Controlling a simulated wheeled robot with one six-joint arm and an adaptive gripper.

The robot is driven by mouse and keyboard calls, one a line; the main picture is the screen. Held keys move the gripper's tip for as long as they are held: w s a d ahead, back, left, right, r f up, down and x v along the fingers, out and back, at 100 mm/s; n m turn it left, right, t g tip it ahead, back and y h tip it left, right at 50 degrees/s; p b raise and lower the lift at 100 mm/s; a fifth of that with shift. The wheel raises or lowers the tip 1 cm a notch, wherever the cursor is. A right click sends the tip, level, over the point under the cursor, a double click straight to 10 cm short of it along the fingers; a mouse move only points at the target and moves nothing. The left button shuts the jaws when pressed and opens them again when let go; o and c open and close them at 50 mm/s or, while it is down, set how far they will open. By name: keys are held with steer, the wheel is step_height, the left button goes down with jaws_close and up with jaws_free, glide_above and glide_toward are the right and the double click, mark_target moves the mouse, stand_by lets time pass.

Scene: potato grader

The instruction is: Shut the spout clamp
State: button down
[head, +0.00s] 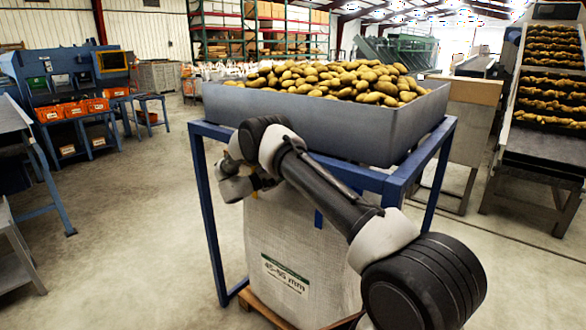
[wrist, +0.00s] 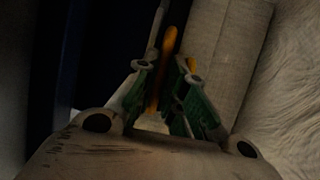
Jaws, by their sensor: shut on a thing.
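In the wrist view my gripper (wrist: 172,72), with green-sided fingers, is shut on a yellow-orange bar that looks like part of the spout clamp (wrist: 169,45). The bar runs up and away between the fingers. A smaller yellow piece shows by the right finger. A pale fabric tube, apparently the spout (wrist: 228,55), hangs just right of the fingers. The view is dark, so the clamp's shape and its fit on the spout cannot be told. In the head view my arm hides the clamp and the spout beneath the potato hopper (head: 290,106).
A blue frame (head: 205,215) carries the potato-filled hopper. A white bulk bag (head: 270,235) labelled 45-55 mm stands inside it on a wooden pallet. Blue workbenches stand at the left, a potato conveyor (head: 540,145) at the right. The concrete floor at left is free.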

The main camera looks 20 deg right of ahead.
steer(key=shift+d, duration=0.1)
steer(key=c, duration=1.5)
jaws_free()
steer(key=shift+w+d, duration=0.1)
steer(key=a, duration=0.4)
steer(key=a+f, duration=0.1)
steer(key=a, duration=0.3)
steer(key=s+a+f, duration=0.1)
steer(key=a, duration=0.3)
